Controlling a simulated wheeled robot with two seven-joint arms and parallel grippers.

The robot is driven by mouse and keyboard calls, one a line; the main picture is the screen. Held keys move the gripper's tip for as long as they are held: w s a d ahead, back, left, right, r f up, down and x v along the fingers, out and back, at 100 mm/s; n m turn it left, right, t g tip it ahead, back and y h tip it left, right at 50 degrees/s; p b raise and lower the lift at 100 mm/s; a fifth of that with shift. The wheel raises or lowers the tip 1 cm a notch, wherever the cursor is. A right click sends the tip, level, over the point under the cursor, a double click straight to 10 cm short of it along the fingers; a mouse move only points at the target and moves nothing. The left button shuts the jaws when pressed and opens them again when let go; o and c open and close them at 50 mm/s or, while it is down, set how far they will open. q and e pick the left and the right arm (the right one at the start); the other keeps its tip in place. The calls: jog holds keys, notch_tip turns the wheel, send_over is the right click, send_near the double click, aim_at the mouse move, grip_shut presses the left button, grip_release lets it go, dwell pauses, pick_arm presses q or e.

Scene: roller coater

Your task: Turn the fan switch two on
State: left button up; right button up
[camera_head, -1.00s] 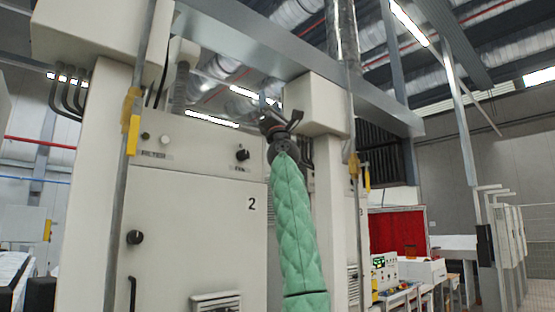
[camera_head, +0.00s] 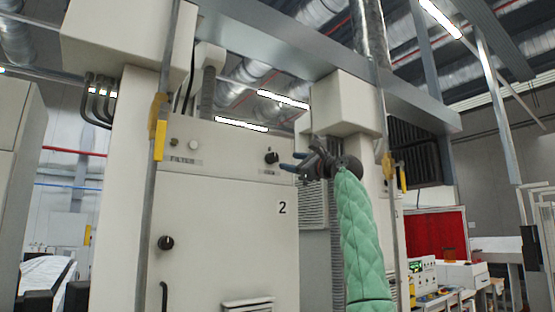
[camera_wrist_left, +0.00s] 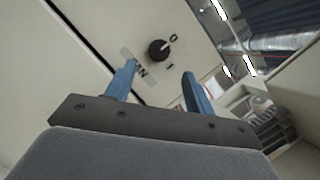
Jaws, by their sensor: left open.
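The fan switch (camera_head: 271,157) is a black rotary knob at the upper right of the pale cabinet marked 2, above a small label. In the left wrist view the knob (camera_wrist_left: 158,50) shows the FAN label on one side and the marks 0 and 1 on the other; its pale pointer seems to face 0. My left gripper (camera_head: 290,161) is open, its blue fingers pointing left, just right of the knob. In the left wrist view the open fingers (camera_wrist_left: 159,69) straddle the line to the knob, apart from it. My right gripper is out of view.
The cabinet (camera_head: 230,225) also bears a FILTER knob (camera_head: 194,145) and a door knob (camera_head: 166,243). A grey post with a yellow part (camera_head: 160,140) stands at its left. Another post (camera_head: 388,165) and a box (camera_head: 343,103) are near my left arm.

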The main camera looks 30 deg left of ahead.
aim_at(276, 158)
pick_arm(q)
jog(key=shift+s+a+r+p, duration=0.1)
jog(key=shift+a+r+p, duration=0.3)
jog(key=shift+a, duration=0.2)
jog(key=shift+s+a+r+p, duration=0.1)
jog(key=shift+a+r+p, duration=0.2)
jog(key=shift+a, duration=0.25)
jog(key=p+x, duration=0.2)
jog(key=x, duration=0.1)
jog(key=p+x, duration=0.1)
jog(key=shift+w+a+f, duration=0.1)
jog(key=shift+w+a, duration=0.05)
jog(key=shift+w, duration=0.15)
jog(key=shift+a, duration=0.4)
jog(key=shift+d, duration=0.1)
jog(key=shift+c, duration=0.6)
jog(key=c, duration=0.9)
jog(key=shift+o, duration=0.2)
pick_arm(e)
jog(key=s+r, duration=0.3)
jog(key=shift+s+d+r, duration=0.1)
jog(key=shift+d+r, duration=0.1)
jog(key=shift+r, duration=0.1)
